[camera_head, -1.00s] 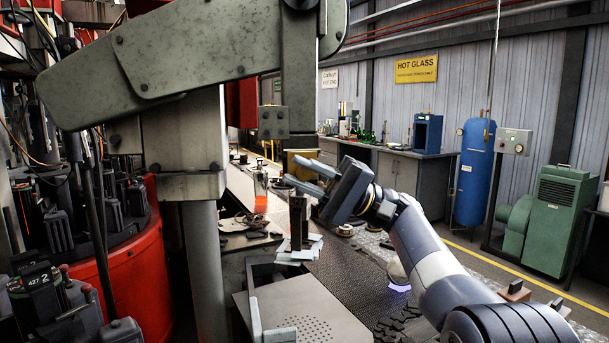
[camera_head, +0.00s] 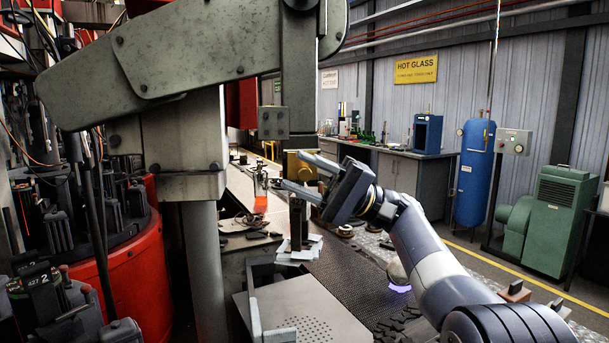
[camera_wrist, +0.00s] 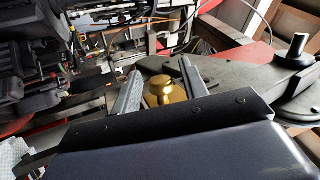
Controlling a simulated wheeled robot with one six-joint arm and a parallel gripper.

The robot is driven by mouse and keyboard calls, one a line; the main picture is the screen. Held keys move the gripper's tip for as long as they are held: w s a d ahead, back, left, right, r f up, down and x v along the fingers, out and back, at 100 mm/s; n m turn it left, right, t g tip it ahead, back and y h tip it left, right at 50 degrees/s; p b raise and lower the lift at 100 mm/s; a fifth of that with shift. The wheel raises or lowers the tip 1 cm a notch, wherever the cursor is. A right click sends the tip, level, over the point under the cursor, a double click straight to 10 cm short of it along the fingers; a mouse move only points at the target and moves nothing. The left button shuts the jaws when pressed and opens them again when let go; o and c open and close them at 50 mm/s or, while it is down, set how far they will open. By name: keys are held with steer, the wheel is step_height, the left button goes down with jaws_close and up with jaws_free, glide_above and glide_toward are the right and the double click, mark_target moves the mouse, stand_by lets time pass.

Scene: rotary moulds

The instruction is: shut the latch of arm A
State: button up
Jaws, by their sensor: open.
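A brass knob (camera_wrist: 162,88) shows in the wrist view between the two fingers of my gripper (camera_wrist: 160,68). It sits near the grey arm casting (camera_wrist: 235,80); I cannot tell whether the fingers touch it. In the head view my gripper (camera_head: 291,170) is open, with its fingers pointing left in front of a brass-coloured block (camera_head: 293,163) below the large grey machine arm (camera_head: 200,50). The fingers partly cover this block. I cannot read an arm letter or tell the latch's exact position.
A red machine base with dark moulds (camera_head: 120,262) stands at the left. A grey column (camera_head: 205,270) rises beside it. A perforated plate (camera_head: 305,315) lies below my gripper. An orange glowing piece (camera_head: 260,204) is further back. Open floor lies at the right.

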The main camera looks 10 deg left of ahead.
steer(key=v, duration=1)
steer(key=shift+d, duration=0.3)
steer(key=x, duration=1.1)
steer(key=shift+f, duration=0.1)
steer(key=shift+w, duration=0.1)
steer(key=shift+d, duration=0.1)
